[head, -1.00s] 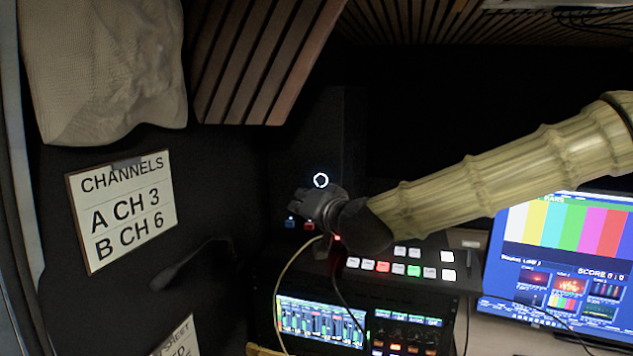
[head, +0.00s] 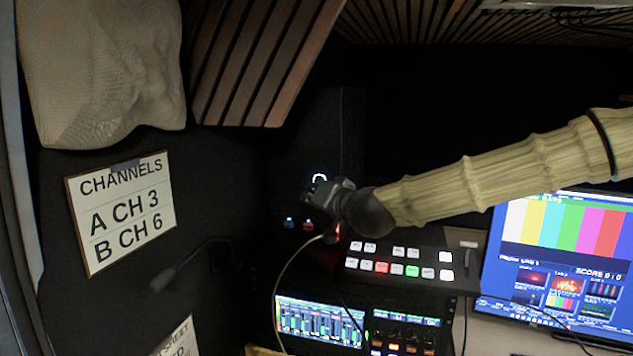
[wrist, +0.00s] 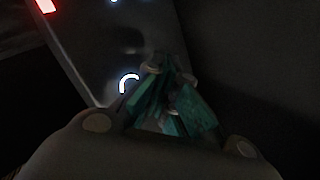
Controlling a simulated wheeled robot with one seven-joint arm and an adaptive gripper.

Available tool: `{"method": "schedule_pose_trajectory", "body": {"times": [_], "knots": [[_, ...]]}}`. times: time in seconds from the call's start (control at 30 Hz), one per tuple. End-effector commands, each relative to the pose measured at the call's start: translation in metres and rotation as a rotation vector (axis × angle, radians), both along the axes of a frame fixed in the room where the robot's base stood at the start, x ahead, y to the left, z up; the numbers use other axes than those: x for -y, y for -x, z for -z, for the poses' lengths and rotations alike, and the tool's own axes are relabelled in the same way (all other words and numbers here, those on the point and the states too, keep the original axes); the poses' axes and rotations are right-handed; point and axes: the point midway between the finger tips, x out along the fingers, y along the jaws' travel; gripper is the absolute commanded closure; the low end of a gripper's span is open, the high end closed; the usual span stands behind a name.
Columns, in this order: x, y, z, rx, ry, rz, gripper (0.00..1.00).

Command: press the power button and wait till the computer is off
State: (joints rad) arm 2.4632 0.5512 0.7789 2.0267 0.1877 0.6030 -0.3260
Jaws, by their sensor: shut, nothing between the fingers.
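The power button is a white glowing ring (head: 319,177) on the dark computer front (head: 325,125). In the head view only its upper arc shows, as my gripper (head: 312,192) covers the lower part. The ring also shows in the wrist view (wrist: 128,79), cut off on its lower right by the fingers. There my gripper (wrist: 165,68) is shut and empty, its tips overlapping the panel just right of the ring. I cannot tell whether the tips touch the button. The ring is lit.
Blue and red ports (head: 298,223) glow below the gripper. A switcher with lit buttons (head: 400,266), an audio mixer screen (head: 318,322) and a lit monitor (head: 560,250) stand lower right. A thin cable (head: 285,270) hangs beneath. A microphone (head: 185,265) is at left.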

Motion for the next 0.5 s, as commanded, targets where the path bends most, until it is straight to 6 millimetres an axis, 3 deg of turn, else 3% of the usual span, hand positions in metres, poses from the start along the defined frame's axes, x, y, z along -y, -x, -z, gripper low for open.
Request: {"method": "schedule_pose_trajectory", "body": {"times": [0.2, 0.5], "knots": [[0.005, -0.016, 0.000, 0.000, 0.000, 0.001, 1.00], [0.007, -0.021, 0.000, -0.001, 0.000, -0.001, 1.00]]}}
